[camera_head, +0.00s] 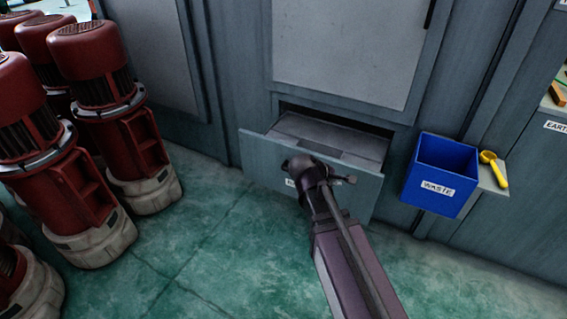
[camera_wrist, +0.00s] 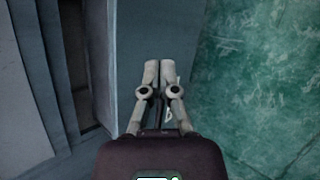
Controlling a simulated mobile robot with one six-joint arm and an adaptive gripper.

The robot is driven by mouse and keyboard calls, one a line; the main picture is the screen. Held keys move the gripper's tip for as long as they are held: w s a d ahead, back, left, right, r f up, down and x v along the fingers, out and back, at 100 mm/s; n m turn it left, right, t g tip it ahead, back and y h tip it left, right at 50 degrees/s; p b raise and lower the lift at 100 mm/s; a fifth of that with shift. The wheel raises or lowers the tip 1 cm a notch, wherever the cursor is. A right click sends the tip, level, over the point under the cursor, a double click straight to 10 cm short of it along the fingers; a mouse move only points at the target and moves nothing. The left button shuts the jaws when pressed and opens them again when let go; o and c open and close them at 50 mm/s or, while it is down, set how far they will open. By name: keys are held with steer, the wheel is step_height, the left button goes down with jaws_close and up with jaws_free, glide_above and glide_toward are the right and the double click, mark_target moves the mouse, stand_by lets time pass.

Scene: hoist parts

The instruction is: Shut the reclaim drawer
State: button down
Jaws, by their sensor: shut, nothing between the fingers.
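The reclaim drawer (camera_head: 255,148) is a grey drawer low in the cabinet. It stands partly pulled out, with a dark gap above it and its inside showing. A label on its front is mostly hidden behind my arm. In the wrist view the drawer front (camera_wrist: 128,35) runs upright beside the green floor. My gripper (camera_wrist: 151,66) is shut and empty, its two fingers together in front of the drawer front. I cannot tell whether they touch it. In the head view my wrist covers the middle of the front, and the fingers are hard to make out.
A blue waste bin (camera_head: 432,182) is fixed right of the drawer, beside a yellow scoop (camera_head: 494,168) on a small ledge. Several red motors (camera_head: 110,120) stand on the floor at left. The green floor (camera_head: 205,240) between them and the drawer is clear.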

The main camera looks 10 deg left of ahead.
mark_target(285, 146)
steer(key=w+a+f+n+t+b, duration=0.1)
steer(key=a+n+t+b, duration=0.4)
steer(key=a, duration=0.7)
steer(key=w+a+f+n+t+b, duration=0.2)
steer(key=a+n+t+b, duration=0.3)
steer(key=a+n+b, duration=0.4)
steer(key=a+n, duration=0.3)
steer(key=shift+w+f+n+t+y, duration=0.2)
steer(key=shift+n+t+y, duration=0.1)
steer(key=shift+t+y, duration=0.1)
steer(key=x, duration=1.3)
steer(key=shift+w+d, duration=0.2)
steer(key=shift+w, duration=0.2)
